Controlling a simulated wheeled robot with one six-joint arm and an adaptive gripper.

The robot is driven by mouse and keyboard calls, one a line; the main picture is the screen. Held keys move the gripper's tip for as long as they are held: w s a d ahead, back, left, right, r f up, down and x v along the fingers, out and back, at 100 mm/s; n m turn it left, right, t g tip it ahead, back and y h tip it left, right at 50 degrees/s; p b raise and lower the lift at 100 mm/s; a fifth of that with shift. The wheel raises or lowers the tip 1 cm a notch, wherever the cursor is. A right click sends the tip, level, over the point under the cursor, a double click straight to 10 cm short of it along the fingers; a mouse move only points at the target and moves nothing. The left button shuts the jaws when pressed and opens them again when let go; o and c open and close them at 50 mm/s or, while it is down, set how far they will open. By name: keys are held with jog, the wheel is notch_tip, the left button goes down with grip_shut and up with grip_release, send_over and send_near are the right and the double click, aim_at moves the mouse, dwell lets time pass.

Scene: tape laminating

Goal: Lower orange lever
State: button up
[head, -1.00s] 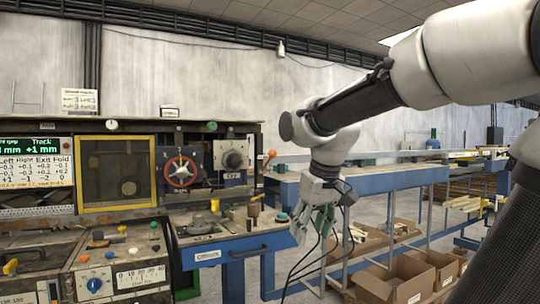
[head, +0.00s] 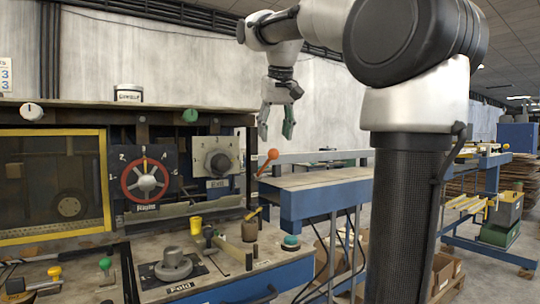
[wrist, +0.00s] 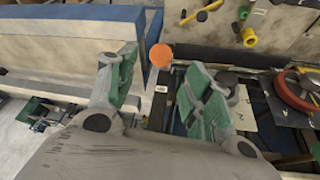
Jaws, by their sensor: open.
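The orange lever (head: 268,160) sticks out at the right end of the machine, beside the grey knob panel. Its round orange ball is at the upper end of a short stem, tilted up and to the right. My gripper (head: 275,122) is open and empty, fingers pointing down, a little above the lever in the head view. In the wrist view the orange ball (wrist: 160,55) shows between and beyond the green-padded fingertips of my gripper (wrist: 172,75). I see no contact with it.
Below lie a yellow cup (head: 196,226) and other small levers on the bench. A blue-sided conveyor table (head: 325,196) stands to the right.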

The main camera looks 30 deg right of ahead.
aim_at(274, 154)
jog(key=x, duration=0.7)
jog(key=shift+f, duration=0.35)
jog(key=shift+d, duration=0.1)
grip_shut()
